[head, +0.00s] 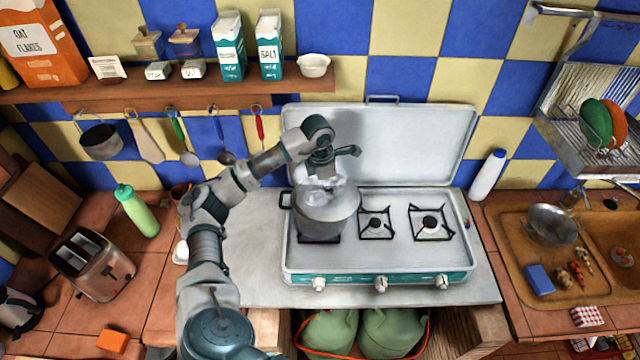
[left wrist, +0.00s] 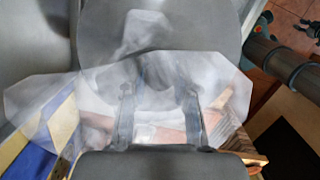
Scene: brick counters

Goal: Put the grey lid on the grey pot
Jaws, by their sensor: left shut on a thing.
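The grey pot (head: 322,229) stands on the left burner of the stove. The grey lid (head: 343,203) is at the pot's top, under my left gripper (head: 322,186). My left gripper reaches down from above and is shut on the lid. Its pale, see-through fingers hide the lid's handle and part of its top. In the left wrist view the fingers (left wrist: 160,110) lie in front of a broad grey surface. I cannot tell whether the lid rests fully on the rim or is slightly above it. My right gripper is not in view.
The white stove (head: 400,258) has two bare burners to the right, and its raised cover stands behind. A shelf (head: 200,86) with hanging utensils runs at the upper left. A toaster (head: 92,262) and green bottle (head: 137,211) stand left; a white bottle (head: 488,175) stands right.

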